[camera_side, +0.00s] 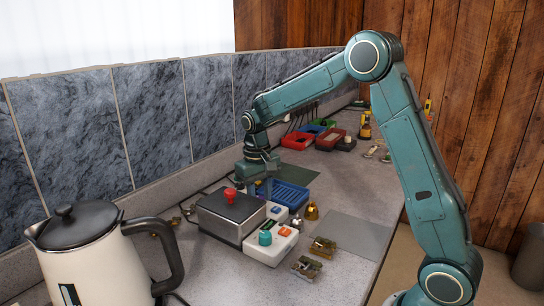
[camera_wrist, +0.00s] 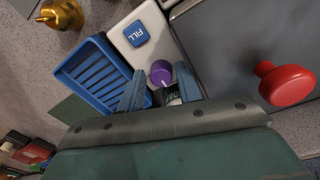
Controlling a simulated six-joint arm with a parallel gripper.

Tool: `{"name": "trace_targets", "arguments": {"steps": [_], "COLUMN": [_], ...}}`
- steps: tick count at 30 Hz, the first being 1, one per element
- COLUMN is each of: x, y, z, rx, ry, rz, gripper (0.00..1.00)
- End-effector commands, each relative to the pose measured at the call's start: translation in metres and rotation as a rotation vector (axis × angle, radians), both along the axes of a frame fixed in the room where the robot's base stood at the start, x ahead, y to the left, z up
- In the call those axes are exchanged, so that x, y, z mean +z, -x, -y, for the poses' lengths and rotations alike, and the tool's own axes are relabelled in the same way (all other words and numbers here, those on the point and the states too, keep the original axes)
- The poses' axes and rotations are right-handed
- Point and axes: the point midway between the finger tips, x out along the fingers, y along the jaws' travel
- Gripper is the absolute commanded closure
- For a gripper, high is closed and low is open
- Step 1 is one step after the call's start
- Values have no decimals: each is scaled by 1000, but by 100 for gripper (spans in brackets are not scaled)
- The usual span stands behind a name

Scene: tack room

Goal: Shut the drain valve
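My gripper (camera_wrist: 160,70) is open, with its two fingers spread on either side of a purple knob (camera_wrist: 160,73) in the wrist view. The knob stands on a white panel (camera_wrist: 125,40) beside a blue button (camera_wrist: 136,34) marked FILL. A partly covered label lies just below the knob, and I cannot read it. I cannot tell whether the fingers touch the knob. In the side view my gripper (camera_side: 262,186) points down behind the grey box, and the purple knob is not visible there. No part is readably marked as the drain valve.
A grey box (camera_side: 222,222) with a red knob (camera_side: 229,194) adjoins the panel. A blue slatted tray (camera_side: 290,196) lies beside it. A white unit (camera_side: 270,252) with a teal knob (camera_side: 265,238), brass fittings (camera_side: 307,266) and a kettle (camera_side: 95,255) stand nearer.

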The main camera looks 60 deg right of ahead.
Motion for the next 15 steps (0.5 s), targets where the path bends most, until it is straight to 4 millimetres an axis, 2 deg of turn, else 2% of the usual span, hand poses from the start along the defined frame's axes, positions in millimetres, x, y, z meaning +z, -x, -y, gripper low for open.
{"name": "trace_targets", "arguments": {"steps": [15], "x": [1], "y": [-4], "z": [-4], "rx": [-327], "ry": [-4], "rz": [8], "gripper": [54]}}
